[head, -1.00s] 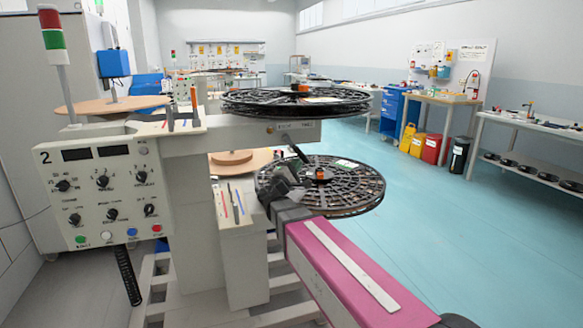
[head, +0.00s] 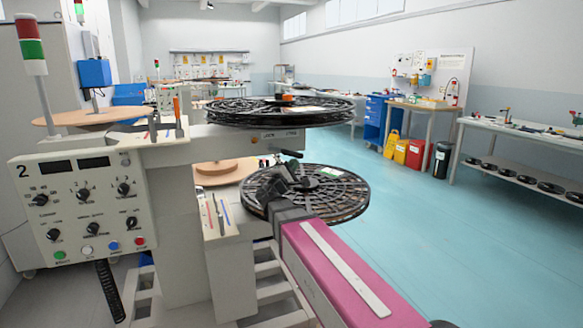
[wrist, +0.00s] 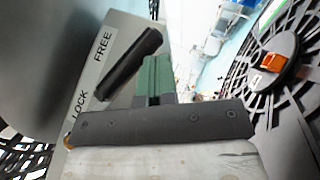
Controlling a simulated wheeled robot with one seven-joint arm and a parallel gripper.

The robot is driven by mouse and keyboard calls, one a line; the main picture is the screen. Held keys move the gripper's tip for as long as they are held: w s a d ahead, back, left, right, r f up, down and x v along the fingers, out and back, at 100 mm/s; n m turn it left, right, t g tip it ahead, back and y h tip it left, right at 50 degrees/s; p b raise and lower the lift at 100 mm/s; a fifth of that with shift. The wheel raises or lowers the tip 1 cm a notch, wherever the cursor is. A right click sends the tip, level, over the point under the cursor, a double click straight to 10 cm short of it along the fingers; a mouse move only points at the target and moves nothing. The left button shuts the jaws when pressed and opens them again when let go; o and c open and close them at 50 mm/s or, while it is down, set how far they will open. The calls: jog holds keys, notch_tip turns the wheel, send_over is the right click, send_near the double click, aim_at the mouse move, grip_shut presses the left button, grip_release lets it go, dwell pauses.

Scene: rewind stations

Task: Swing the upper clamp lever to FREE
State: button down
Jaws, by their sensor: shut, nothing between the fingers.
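The upper clamp lever (head: 291,153) is a short black bar under the upper reel (head: 282,111). In the wrist view the black lever (wrist: 128,66) lies diagonally across a grey plate (wrist: 108,32) marked LOCK (wrist: 80,105) and FREE (wrist: 103,46). Its outer end is beside FREE and its inner end is nearer LOCK; its pivot is not clear. My gripper (wrist: 154,78) has its green fingers together and empty, just right of the lever. I cannot tell whether they touch it. In the head view my gripper (head: 278,178) is over the lower reel (head: 345,201).
The lower reel's orange hub clip (wrist: 272,62) is to the right in the wrist view. A control panel (head: 85,210) marked 2 stands left, and a small shelf with tools (head: 216,222) is beside my arm. Blue floor (head: 460,240) is open on the right.

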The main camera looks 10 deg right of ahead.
dwell(0.5)
jog(key=v, duration=1)
jog(key=shift+s+a+f, duration=0.2)
jog(key=shift+s, duration=0.1)
